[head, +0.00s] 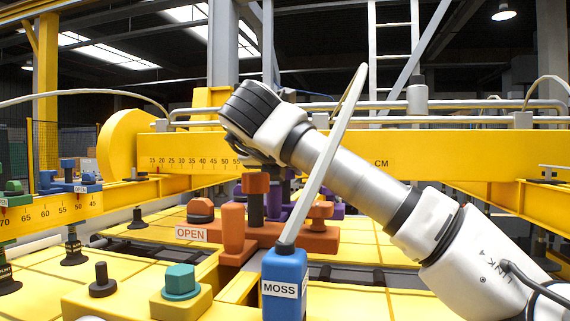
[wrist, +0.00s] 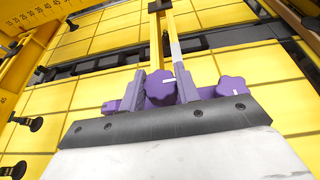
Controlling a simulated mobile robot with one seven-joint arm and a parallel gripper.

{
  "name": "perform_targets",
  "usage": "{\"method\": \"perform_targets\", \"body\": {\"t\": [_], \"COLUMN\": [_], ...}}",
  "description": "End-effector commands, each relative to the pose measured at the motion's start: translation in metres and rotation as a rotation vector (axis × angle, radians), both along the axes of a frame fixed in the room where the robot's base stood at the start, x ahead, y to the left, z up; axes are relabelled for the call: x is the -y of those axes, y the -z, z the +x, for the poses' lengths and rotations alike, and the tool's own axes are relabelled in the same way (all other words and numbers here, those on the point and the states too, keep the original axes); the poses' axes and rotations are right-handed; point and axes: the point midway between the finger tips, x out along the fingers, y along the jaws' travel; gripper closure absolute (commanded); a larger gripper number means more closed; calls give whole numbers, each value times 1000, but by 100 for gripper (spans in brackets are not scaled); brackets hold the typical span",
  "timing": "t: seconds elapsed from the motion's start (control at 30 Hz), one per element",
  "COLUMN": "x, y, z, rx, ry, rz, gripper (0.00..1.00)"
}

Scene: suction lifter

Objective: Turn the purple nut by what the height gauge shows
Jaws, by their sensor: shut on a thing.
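In the wrist view a purple lobed nut (wrist: 160,89) with a white mark sits between the two fingers of my gripper (wrist: 161,78), which are closed on its sides. A second purple knob (wrist: 231,87), also with a white mark, stands to its right, apart from the fingers. In the head view purple parts (head: 335,210) show behind the orange unit, mostly hidden by it and by my arm. My gripper's fingers are largely hidden there too. I cannot tell a height gauge reading from either view.
An orange unit (head: 300,238) labelled OPEN stands in front of the purple parts. A blue block (head: 285,270) labelled MOSS with a tall grey lever (head: 325,160) stands close before my arm. A teal nut (head: 180,279) is at front left. A yellow beam (head: 350,150) carries a centimetre scale.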

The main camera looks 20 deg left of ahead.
Motion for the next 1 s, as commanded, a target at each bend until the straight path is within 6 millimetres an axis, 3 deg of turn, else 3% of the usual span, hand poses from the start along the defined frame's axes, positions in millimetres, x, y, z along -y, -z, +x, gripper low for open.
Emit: {"method": "perform_targets", "body": {"t": [0.57, 0.6, 0.77, 1.0], "x": [0, 0, 0, 0], "y": [-1, -1, -1, 0], "z": [0, 0, 0, 0], "rx": [2, 2, 1, 0], "ry": [36, 35, 35, 35], "rz": [1, 2, 1, 1], "gripper": [91, 67, 46, 46]}}
